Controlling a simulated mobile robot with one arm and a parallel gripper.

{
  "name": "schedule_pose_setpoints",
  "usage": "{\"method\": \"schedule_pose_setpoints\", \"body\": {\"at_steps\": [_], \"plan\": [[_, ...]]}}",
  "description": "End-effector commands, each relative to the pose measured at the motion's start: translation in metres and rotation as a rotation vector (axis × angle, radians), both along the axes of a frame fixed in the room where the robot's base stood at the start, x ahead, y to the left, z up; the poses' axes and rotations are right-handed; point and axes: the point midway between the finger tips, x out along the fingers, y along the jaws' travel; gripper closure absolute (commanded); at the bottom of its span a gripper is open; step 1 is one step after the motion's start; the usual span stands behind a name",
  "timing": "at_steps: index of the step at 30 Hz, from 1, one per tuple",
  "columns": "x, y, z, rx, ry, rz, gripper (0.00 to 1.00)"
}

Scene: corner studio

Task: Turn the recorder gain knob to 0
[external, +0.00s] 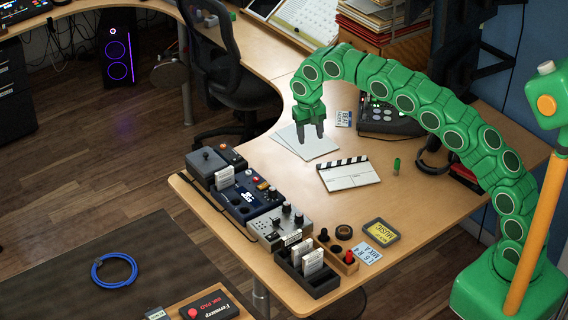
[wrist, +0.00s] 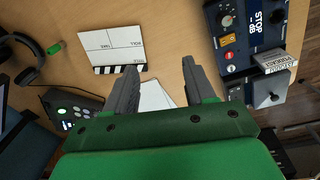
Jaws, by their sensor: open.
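My gripper (external: 310,136) is open and empty above white paper sheets (external: 306,146) on the desk; its spread fingers also show in the wrist view (wrist: 161,66). Several devices line the desk's left edge, apart from my gripper. A navy device (external: 240,203) has small knobs and lettering; it shows at upper right in the wrist view (wrist: 253,39), with a round knob (wrist: 227,21). A grey device (external: 270,229) carries several black knobs (external: 287,208). I cannot tell which knob is the recorder gain, and its setting is not readable.
A clapperboard (external: 348,178) lies mid-desk, with a green cylinder (external: 397,165) to its right. A grey box with a black knob (external: 205,155) stands at the row's far end. Headphones (external: 432,158) and a mixer (external: 388,118) are at the right. Desk between the row and clapperboard is clear.

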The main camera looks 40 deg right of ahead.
Motion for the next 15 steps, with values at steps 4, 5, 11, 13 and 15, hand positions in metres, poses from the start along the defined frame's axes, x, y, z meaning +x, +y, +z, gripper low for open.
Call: {"method": "schedule_pose_setpoints", "body": {"at_steps": [4,5,11,13,15], "plan": [[0.014,0.026,-0.023,0.018,-0.006,0.003,0.46],[0.017,0.031,-0.028,0.021,-0.006,0.003,0.46],[0.029,0.065,-0.058,0.05,-0.007,0.003,0.46],[0.031,0.076,-0.069,0.06,-0.007,0.002,0.46],[0.034,0.087,-0.077,0.072,-0.01,0.002,0.46]]}}
